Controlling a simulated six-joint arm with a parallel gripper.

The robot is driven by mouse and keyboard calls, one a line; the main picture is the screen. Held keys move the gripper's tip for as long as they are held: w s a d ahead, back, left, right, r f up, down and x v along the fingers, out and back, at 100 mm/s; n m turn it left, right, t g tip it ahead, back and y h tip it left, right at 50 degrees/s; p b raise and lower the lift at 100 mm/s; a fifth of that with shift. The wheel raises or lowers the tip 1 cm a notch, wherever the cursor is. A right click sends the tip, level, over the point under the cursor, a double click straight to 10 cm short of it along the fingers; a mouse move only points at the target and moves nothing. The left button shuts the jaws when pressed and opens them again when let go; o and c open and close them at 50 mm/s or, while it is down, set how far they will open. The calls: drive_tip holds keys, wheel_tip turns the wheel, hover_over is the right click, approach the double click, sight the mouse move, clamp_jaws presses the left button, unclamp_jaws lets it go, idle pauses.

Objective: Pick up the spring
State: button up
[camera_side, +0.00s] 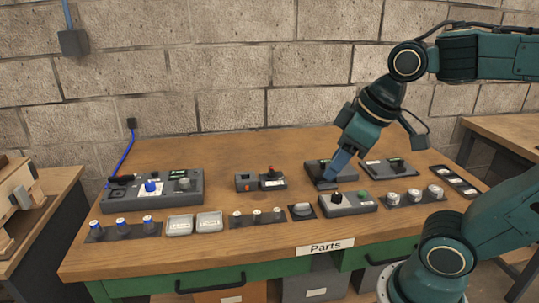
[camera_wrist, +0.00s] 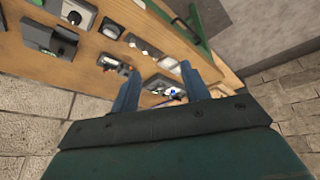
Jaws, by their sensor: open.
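I cannot pick out a spring for certain in either view; the small parts are too small to tell apart. In the side view my gripper (camera_side: 332,177) points down and tilts over a dark grey unit (camera_side: 317,165) at the back right of the table, and hides part of it. I cannot tell whether it touches the unit. In the wrist view the two blue fingers of my gripper (camera_wrist: 160,73) are spread apart, with no part visibly held between them. The wooden table (camera_side: 240,160) shows beyond them, with small parts far off.
A grey unit with a blue knob (camera_side: 150,187) stands at the left. Two pale trays (camera_side: 209,221) and racks of small parts (camera_side: 257,217) line the front. A box with a black knob (camera_side: 337,197) stands close to my gripper. Bare wood lies at the back left.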

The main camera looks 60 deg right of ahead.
drive_tip(key=w+n+g, duration=0.1)
drive_tip(key=w+n, duration=0.3)
drive_tip(key=w, duration=0.5)
drive_tip(key=n+g, duration=0.4)
drive_tip(key=n, duration=0.7)
hover_over(237, 214)
wheel_tip(237, 214, down, 14)
drive_tip(key=shift+s+d+r, duration=0.1)
drive_tip(key=shift+r, duration=0.05)
drive_tip(key=shift+f, duration=4.3)
drive_tip(key=shift+f, duration=2.6)
